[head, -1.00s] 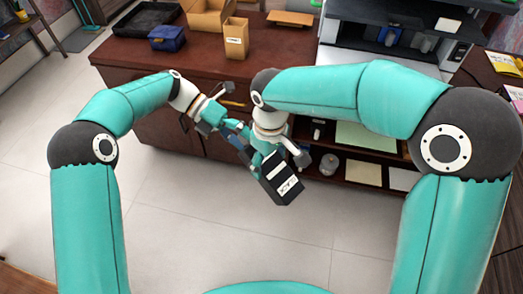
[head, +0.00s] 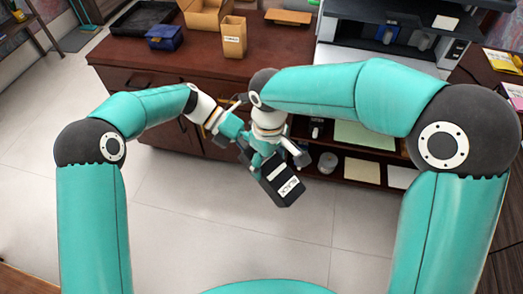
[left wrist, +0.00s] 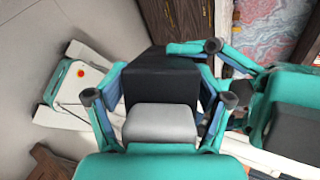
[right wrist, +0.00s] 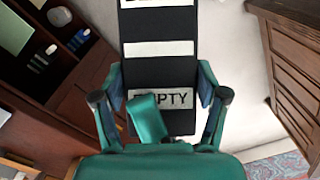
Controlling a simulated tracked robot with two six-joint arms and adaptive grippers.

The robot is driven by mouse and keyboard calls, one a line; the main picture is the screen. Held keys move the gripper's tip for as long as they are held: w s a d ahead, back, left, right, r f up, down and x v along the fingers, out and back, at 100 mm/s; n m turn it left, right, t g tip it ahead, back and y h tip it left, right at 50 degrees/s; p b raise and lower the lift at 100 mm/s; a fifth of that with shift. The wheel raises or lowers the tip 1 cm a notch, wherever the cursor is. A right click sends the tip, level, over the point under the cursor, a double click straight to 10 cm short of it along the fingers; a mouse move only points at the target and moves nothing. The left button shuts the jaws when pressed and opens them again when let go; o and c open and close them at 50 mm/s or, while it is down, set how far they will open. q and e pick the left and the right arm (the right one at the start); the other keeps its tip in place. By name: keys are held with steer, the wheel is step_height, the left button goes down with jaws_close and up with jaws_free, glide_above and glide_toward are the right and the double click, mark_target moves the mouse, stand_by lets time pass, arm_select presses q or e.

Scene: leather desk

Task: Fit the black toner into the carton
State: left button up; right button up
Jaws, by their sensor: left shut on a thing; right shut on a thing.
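The black toner (head: 276,182) is a long dark block with white label strips, held tilted in the air in front of the desk. My right gripper (head: 266,158) is shut on it; the right wrist view shows the toner (right wrist: 160,70) between its fingers, with an "EMPTY" label partly hidden. My left gripper (head: 243,143) reaches in from the left and is shut on the toner's other end; the left wrist view shows the dark toner (left wrist: 163,78) between its fingers. A tall tan carton (head: 233,38) with a small label stands upright on the desk.
A wider open cardboard box (head: 205,16) stands behind the carton. A blue case (head: 167,38), a black tray (head: 147,17) and a flat tan piece (head: 288,17) are also on the brown desk (head: 180,65). A printer (head: 390,45) stands at the right. The desk's front strip is clear.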

arm_select(q)
steer(key=shift+s+d+f, duration=0.2)
steer(key=shift+s+f, duration=0.05)
steer(key=shift+s, duration=0.05)
steer(key=c, duration=0.6)
arm_select(e)
steer(key=shift+w+a+r, duration=0.3)
steer(key=shift+w+r, duration=0.05)
steer(key=shift+w, duration=0.05)
arm_select(q)
steer(key=shift+o, duration=0.2)
steer(key=c, duration=0.4)
arm_select(e)
steer(key=o, duration=1.4)
steer(key=shift+c, duration=0.2)
arm_select(q)
steer(key=shift+r, duration=0.1)
jaws_close()
arm_select(e)
steer(key=shift+o, duration=1.2)
steer(key=shift+s+d+f, duration=0.1)
arm_select(q)
steer(key=shift+w+a, duration=0.1)
steer(key=shift+w, duration=0.05)
arm_select(e)
steer(key=shift+f, duration=0.1)
